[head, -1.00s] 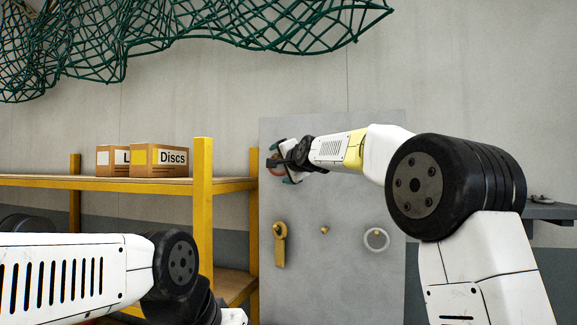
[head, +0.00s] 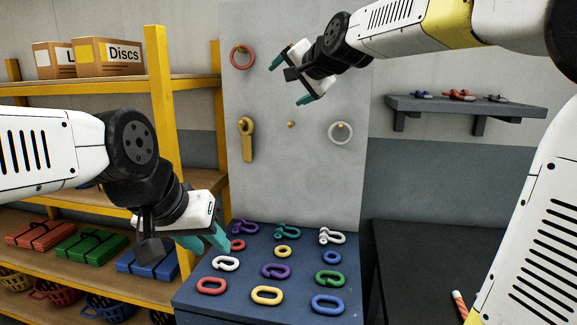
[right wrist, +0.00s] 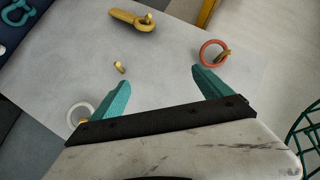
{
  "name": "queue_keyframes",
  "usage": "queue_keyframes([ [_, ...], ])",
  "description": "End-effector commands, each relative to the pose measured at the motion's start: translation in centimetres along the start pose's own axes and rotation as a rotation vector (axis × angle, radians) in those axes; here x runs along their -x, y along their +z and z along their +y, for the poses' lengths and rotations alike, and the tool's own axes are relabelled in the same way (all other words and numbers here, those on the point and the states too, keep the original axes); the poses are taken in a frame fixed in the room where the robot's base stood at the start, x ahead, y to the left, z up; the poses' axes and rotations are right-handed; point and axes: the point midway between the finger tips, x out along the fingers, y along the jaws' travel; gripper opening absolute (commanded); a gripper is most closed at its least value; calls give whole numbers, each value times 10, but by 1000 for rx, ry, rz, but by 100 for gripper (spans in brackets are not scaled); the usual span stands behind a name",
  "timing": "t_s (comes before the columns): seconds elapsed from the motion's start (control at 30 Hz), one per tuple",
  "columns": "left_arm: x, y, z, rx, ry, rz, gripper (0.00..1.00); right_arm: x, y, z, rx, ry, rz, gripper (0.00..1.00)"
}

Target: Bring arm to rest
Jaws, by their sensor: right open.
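My right gripper (head: 288,80) is open and empty in front of the grey board (head: 300,185), to the right of a red ring (head: 242,57) that hangs on the board. In the right wrist view the open teal fingers (right wrist: 160,77) have nothing between them, and the red ring (right wrist: 213,52) shows beyond the right finger, around a brass peg. My left gripper (head: 205,241) hangs low at the left edge of the blue table (head: 215,304), its teal fingers pointing down and right. Its finger gap is not clear.
A yellow piece (head: 246,138) and a white ring (head: 340,132) hang on the board, with a bare peg (head: 290,124) between them. Several coloured links and shackles lie on the blue table. A yellow shelf (head: 163,110) stands left; a small grey shelf (head: 465,106) is right.

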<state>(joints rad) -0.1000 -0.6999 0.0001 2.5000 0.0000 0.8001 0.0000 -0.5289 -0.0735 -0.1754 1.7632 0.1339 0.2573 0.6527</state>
Motion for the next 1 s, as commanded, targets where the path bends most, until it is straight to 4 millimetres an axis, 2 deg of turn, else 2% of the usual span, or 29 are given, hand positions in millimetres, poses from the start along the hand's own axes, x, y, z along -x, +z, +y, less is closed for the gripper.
queue_keyframes([
  [0.03,0,0,0,0,0,0,36,23,6,27,44,46,-24,89],
  [0.2,0,0,0,0,0,0,36,89,48,109,215,192,-143,89],
  [0.4,0,0,0,0,0,0,36,164,112,195,401,337,-305,89],
  [0.5,0,0,0,0,0,0,36,195,144,230,478,395,-383,89],
  [0.6,0,0,0,0,0,0,36,219,170,257,530,436,-447,89],
  [0.7,0,0,0,0,0,0,36,233,186,273,566,462,-489,89],
  [0.8,0,0,0,0,0,0,36,240,194,280,581,473,-512,89],
  [1.0,0,0,0,0,0,0,36,241,196,282,585,474,-516,89],
])
